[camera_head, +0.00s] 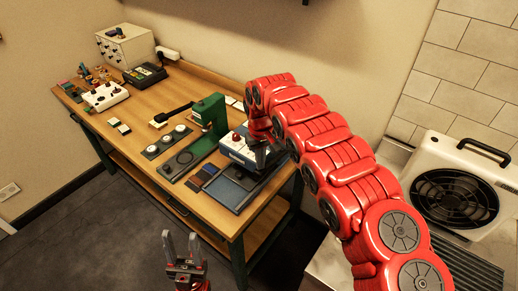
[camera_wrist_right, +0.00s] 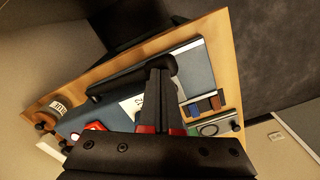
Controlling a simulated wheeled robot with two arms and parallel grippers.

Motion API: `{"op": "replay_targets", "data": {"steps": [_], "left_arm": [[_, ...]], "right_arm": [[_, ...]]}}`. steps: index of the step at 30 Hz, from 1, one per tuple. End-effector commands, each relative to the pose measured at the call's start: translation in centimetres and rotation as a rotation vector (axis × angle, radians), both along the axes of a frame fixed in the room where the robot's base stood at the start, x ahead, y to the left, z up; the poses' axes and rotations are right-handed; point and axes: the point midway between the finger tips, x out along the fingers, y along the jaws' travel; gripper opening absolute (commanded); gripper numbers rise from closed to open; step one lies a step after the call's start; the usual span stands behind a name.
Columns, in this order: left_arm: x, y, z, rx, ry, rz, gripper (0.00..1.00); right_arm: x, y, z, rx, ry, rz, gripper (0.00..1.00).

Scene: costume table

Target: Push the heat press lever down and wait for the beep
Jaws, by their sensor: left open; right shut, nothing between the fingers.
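The heat press (camera_head: 240,148) is a blue and white machine at the table's near right corner, with a flat blue-grey base (camera_head: 222,192). In the right wrist view a black bar (camera_wrist_right: 120,82), seemingly its lever, runs across above the blue base (camera_wrist_right: 196,68). My right gripper (camera_head: 262,158) is over the press, shut and empty. In the right wrist view its fingertips (camera_wrist_right: 158,74) are at the right end of the bar; I cannot tell whether they touch. The arm and gripper partly hide the press. My left gripper (camera_head: 181,240) is open and empty, in front of the table.
Small coloured swatches (camera_head: 204,174) lie beside the press base. A white box (camera_head: 125,45) and devices stand far left. A fan unit (camera_head: 455,195) is at right.

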Motion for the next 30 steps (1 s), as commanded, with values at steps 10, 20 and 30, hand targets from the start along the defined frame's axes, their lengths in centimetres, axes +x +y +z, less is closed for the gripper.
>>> {"op": "replay_targets", "data": {"steps": [10, 20, 30], "left_arm": [[0.0, 0.0, -1.2, 0.000, 0.000, 0.000, 0.50], [0.0, 0.0, -1.1, 0.000, 0.000, 0.000, 0.50], [0.0, 0.0, -1.6, 0.000, 0.000, 0.000, 0.50]], "right_arm": [[-0.3, 0.1, -2.3, -0.001, 0.002, 0.000, 0.00], [-0.2, 0.2, -2.4, 0.000, 0.001, 0.000, 0.00], [-0.2, 0.1, -3.1, 0.000, 0.001, 0.000, 0.00]]}}
